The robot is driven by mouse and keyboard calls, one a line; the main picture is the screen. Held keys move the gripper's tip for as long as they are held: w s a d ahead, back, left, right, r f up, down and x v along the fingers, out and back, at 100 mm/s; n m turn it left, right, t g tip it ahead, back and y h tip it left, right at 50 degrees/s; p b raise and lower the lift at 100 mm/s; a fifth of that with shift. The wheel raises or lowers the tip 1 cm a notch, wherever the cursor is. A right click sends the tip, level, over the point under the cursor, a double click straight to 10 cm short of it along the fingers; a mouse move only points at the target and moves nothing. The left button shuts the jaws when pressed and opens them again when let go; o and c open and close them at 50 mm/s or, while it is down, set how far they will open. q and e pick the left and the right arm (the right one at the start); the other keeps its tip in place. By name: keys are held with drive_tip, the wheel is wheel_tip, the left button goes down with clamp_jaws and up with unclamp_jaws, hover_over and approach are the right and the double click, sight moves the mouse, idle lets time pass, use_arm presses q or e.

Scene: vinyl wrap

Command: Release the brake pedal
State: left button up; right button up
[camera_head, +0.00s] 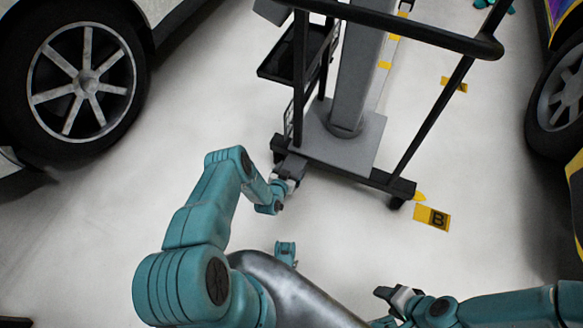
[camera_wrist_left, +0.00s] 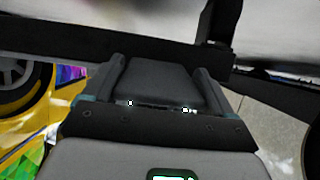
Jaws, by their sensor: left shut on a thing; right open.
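The brake pedal (camera_wrist_left: 158,82) is a dark, flat piece low on the wheeled cart. It fills the space between the fingers of my left gripper (camera_head: 291,167) in the left wrist view, and the gripper is shut on it. In the head view the gripper reaches the left end of the cart's black base bar, and it hides most of the pedal. My right gripper (camera_head: 390,295) is open and empty, low over the floor and apart from the cart.
The cart has a grey column (camera_head: 358,70), a black handle bar (camera_head: 400,28) and a dark tray (camera_head: 290,55). A car wheel (camera_head: 82,80) stands at left, another (camera_head: 560,90) at right. A yellow floor marker "B" (camera_head: 432,217) lies by the cart's right caster. Pale floor in front is clear.

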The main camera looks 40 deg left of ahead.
use_arm(q)
drive_tip(key=shift+s+g, duration=0.1)
drive_tip(key=shift+g, duration=0.3)
drive_tip(key=o, duration=1.3)
drive_tip(key=shift+s+r+p, duration=0.2)
drive_tip(key=shift+s+p, duration=0.15)
drive_tip(key=shift+p, duration=0.3)
drive_tip(key=p+v, duration=0.6)
drive_tip(key=v, duration=0.9)
drive_tip(key=shift+s+r, duration=0.15)
drive_tip(key=shift+r, duration=0.1)
